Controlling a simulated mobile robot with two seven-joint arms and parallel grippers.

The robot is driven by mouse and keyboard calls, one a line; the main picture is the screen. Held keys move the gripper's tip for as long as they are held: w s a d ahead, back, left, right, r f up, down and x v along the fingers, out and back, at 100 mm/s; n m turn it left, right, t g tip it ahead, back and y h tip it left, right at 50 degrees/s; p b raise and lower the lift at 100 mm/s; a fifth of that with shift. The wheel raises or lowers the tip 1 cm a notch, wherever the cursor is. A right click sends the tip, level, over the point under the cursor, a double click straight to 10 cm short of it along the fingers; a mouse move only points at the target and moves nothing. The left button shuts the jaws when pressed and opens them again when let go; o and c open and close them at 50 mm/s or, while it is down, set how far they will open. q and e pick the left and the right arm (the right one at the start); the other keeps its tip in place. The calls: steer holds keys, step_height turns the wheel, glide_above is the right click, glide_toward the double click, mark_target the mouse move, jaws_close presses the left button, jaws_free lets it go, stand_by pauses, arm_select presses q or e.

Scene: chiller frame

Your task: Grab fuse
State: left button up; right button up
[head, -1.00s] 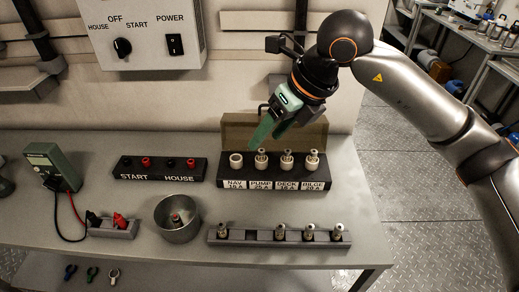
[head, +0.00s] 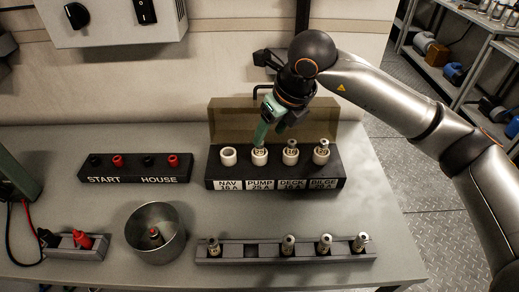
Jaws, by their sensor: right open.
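The black fuse block (head: 275,175) has white sockets labelled NAV, PUMP, DECK and BILGE. The NAV socket (head: 228,156) looks empty. Fuses stand in the PUMP socket (head: 260,156), the DECK socket (head: 290,154) and the BILGE socket (head: 321,152). My right gripper (head: 264,139) is open, with its green fingers pointing down just above or around the PUMP fuse; contact cannot be told. The fingers partly hide that fuse's top. My left gripper is out of view.
A grey rack (head: 265,252) in front holds several fuses and one empty slot. A metal bowl (head: 137,225) holds one fuse-like piece (head: 155,237). A START/HOUSE terminal strip (head: 135,168) lies left. A raised brownish cover (head: 225,120) stands behind the block.

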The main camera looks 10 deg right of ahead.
mark_target(260, 151)
steer(key=x, duration=0.3)
steer(key=p+x, duration=0.1)
steer(key=x, duration=0.1)
steer(key=shift+w+a+f, duration=0.1)
steer(key=shift+w+a, duration=0.25)
steer(key=shift+w, duration=0.05)
steer(key=shift+c, duration=0.3)
jaws_close()
